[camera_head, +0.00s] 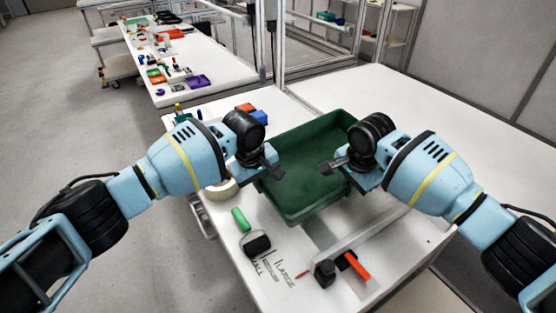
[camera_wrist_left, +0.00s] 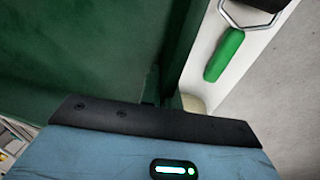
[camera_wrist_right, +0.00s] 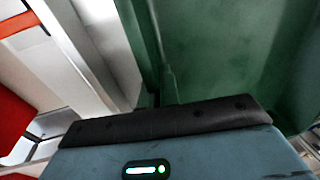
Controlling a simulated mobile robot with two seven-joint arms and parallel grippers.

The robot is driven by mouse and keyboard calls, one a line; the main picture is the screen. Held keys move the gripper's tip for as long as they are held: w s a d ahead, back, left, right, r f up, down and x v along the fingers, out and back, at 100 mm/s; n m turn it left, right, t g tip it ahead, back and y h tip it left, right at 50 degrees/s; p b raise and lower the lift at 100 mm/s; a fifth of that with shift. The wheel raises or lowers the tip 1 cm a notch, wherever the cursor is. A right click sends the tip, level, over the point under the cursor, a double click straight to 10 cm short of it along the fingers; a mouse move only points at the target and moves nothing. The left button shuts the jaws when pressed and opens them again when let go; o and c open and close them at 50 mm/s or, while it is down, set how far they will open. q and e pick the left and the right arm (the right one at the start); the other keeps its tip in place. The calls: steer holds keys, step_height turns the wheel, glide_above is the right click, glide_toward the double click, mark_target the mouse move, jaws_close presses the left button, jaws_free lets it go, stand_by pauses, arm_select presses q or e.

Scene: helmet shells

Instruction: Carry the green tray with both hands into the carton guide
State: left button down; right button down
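The green tray (camera_head: 305,185) lies on the white table between my two arms; it fills much of the left wrist view (camera_wrist_left: 75,50) and the right wrist view (camera_wrist_right: 240,50). My left gripper (camera_head: 266,172) is at the tray's left wall, which runs into the gripper's middle in the left wrist view. My right gripper (camera_head: 336,166) is at the tray's right wall in the same way. The fingertips are mostly hidden in both wrist views, so I cannot see how far they are closed. I cannot clearly make out a carton guide.
A long white strip (camera_head: 365,232), a black block (camera_head: 324,272) and an orange piece (camera_head: 358,266) are at the near right. The white table (camera_head: 440,100) is clear behind right.

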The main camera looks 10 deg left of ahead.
arm_select(q)
steer(key=shift+w+a+f, duration=0.1)
steer(key=shift+w+f, duration=0.1)
steer(key=shift+f, duration=0.15)
arm_select(e)
steer(key=shift+w+d+f, duration=0.1)
steer(key=shift+d+f, duration=0.1)
steer(key=shift+f, duration=0.2)
arm_select(q)
steer(key=shift+f, duration=0.2)
arm_select(e)
steer(key=shift+f, duration=0.2)
